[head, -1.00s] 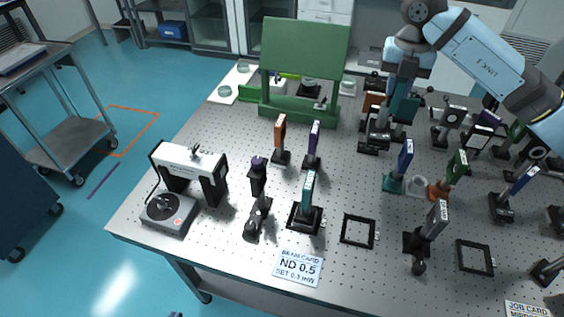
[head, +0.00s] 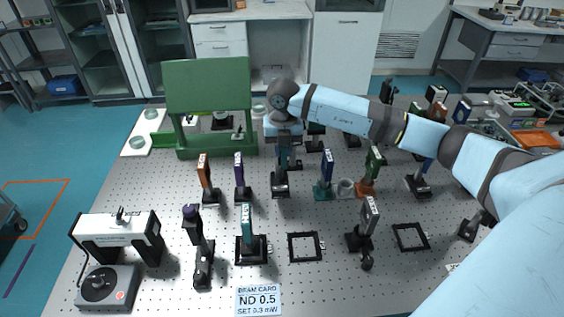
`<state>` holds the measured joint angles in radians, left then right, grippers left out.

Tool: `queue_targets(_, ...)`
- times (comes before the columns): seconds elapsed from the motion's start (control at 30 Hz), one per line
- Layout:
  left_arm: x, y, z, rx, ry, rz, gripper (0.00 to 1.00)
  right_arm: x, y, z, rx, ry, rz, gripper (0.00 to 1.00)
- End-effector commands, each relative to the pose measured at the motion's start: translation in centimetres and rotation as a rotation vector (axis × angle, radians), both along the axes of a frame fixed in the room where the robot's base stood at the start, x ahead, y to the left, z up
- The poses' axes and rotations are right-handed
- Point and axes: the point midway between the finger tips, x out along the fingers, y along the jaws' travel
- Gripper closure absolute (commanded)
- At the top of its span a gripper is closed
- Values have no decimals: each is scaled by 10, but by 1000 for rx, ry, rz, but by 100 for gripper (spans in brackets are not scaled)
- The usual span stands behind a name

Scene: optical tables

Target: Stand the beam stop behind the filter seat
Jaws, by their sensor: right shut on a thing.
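My right gripper (head: 283,150) reaches in from the right and points down over the middle of the table. It is shut on a dark post-mounted piece, which I take to be the beam stop (head: 280,180). The piece is upright, and its dark foot is close to or on the tabletop; I cannot tell which. The gripper hides its top. Nearer the front edge, an empty black square frame (head: 290,247) lies flat, and a teal-plated filter stands in a similar black seat (head: 239,258) beside it. I cannot tell which is the named filter seat. My left gripper is out of view.
An orange plate (head: 204,170) and a purple plate (head: 239,168) stand left of the held piece, a blue plate (head: 327,163) right of it. A card (head: 258,300) reading ND 0.5 lies in front. A green stand (head: 208,87) is behind. Bare tabletop separates the plates from the seats.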

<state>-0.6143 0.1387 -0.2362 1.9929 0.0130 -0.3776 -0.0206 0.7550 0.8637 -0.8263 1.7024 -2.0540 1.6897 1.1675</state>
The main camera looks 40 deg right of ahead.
Motion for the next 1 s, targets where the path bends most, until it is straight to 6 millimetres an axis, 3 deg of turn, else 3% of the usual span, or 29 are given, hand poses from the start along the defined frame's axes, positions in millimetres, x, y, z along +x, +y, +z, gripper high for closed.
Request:
queue_targets(0.27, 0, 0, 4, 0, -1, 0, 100, 0, 0, -20, -1, -1, 0, 100)
queue_targets(0.53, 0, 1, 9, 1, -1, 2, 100, 0, 0, -55, 1, -1, -1, 100)
queue_targets(0.93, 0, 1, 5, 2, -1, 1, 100, 0, 0, -62, 0, -2, 0, 100)
queue_targets(0.97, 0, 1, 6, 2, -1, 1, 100, 0, 0, -61, -1, -1, 0, 72)
queue_targets(1.0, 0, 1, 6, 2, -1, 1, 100, 0, 0, -61, 0, 0, 0, 63)
